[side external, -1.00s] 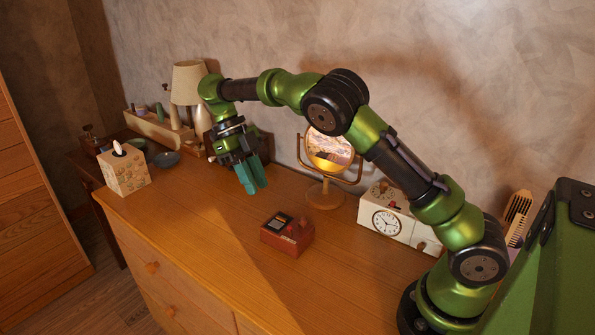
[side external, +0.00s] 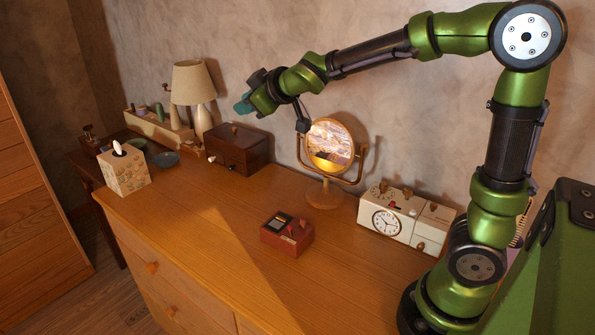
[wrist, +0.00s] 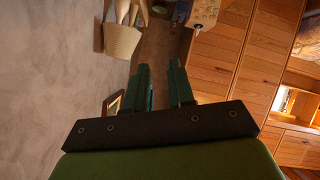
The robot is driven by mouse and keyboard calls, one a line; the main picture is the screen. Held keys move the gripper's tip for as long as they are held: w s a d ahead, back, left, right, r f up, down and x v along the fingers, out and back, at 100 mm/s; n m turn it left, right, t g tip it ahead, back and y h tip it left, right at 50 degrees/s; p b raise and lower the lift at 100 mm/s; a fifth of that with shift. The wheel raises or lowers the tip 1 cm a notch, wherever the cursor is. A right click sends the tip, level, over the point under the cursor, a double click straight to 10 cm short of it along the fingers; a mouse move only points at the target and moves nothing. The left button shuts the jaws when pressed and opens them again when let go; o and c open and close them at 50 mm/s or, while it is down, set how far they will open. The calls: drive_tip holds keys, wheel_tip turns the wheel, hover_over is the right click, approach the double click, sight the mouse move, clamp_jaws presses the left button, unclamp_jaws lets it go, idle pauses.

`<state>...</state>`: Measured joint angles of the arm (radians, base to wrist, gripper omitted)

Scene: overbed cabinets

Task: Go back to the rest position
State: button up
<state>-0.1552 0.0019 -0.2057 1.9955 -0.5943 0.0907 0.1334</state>
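My gripper (side external: 244,104) is raised above the dresser top in the side view, left of the mirror and above the dark wooden box. In the wrist view my gripper's two green fingers (wrist: 160,85) stand apart with a gap between them. Nothing shows between them. My arm is lifted, with its elbow high at the upper right of the side view.
The dresser top (side external: 210,250) holds a dark wooden box (side external: 238,148), a round mirror (side external: 328,146), a small red-brown box (side external: 287,235), a white clock radio (side external: 403,215), a tissue box (side external: 124,169) and a lamp (side external: 192,85). The front surface is clear.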

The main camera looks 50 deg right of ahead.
drive_tip(key=s+a+f+m+g+y, duration=0.1)
drive_tip(key=s+a+m, duration=0.1)
drive_tip(key=s, duration=0.6)
drive_tip(key=s+a+f+m+g+y, duration=0.1)
drive_tip(key=s+a+f+m+g, duration=0.1)
drive_tip(key=s, duration=0.7)
drive_tip(key=s+a+f+m+g+y, duration=0.1)
drive_tip(key=s+a+f+m+g, duration=0.1)
drive_tip(key=s, duration=0.7)
drive_tip(key=shift+a+f+m, duration=0.15)
drive_tip(key=shift+a+m, duration=0.2)
drive_tip(key=shift+m, duration=0.55)
drive_tip(key=shift+o, duration=0.3)
